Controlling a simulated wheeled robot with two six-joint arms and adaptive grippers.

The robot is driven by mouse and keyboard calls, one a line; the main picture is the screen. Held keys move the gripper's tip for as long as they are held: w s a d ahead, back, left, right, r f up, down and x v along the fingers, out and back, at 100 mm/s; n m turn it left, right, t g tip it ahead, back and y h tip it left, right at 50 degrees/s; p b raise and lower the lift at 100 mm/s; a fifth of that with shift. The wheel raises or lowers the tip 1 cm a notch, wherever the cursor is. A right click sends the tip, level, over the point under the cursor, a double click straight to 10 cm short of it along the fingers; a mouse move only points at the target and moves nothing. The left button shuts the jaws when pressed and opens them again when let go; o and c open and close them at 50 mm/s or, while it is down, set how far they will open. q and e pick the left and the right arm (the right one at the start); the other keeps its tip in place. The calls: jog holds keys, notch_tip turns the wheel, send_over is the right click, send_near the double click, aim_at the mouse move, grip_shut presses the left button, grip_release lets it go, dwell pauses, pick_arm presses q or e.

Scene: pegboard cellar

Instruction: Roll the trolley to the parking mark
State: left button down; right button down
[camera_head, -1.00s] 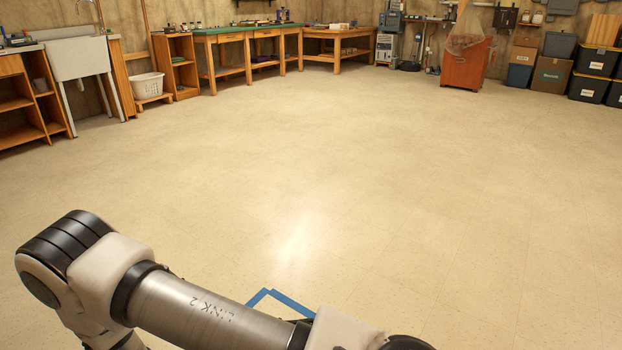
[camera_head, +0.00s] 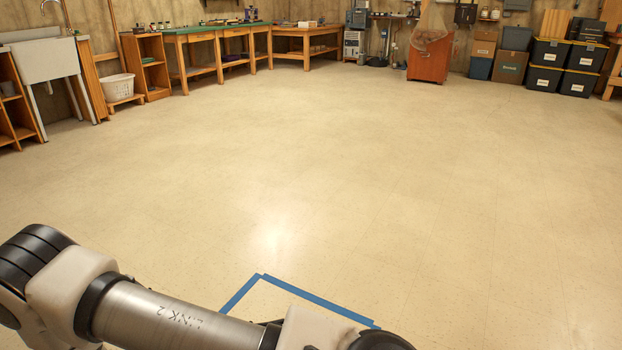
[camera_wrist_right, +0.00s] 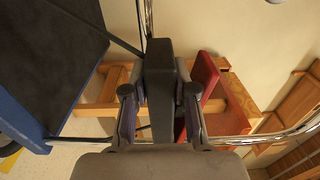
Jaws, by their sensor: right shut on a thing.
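The parking mark (camera_head: 318,299) is an outline of blue tape on the floor at the bottom middle of the head view. My left arm crosses in front of it and hides part of it. The left gripper is out of view. In the right wrist view, the trolley (camera_wrist_right: 45,55) shows as a dark deck with a blue edge at the left, with bent chrome tubing beside it. My right gripper (camera_wrist_right: 160,98) is shut on the trolley's handle, a dark grip between its fingers. The trolley does not show in the head view.
The pale tiled floor (camera_head: 330,190) is wide and clear. Workbenches (camera_head: 215,50), a sink (camera_head: 45,62) and a white basket (camera_head: 117,87) line the left and back walls. An orange-brown cabinet (camera_head: 428,64) and stacked bins (camera_head: 548,52) stand at the back right.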

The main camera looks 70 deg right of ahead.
jog(key=c, duration=0.7)
grip_release()
jog(key=shift+s+a+f, duration=0.25)
jog(key=shift+s+f, duration=0.05)
jog(key=shift+f, duration=0.2)
jog(key=shift+w+r, duration=0.1)
jog(key=shift+r, duration=0.05)
jog(key=shift+w+d+r, duration=0.1)
jog(key=shift+w+r, duration=0.05)
jog(key=shift+w, duration=0.05)
jog(key=p+v, duration=0.4)
jog(key=v, duration=0.8)
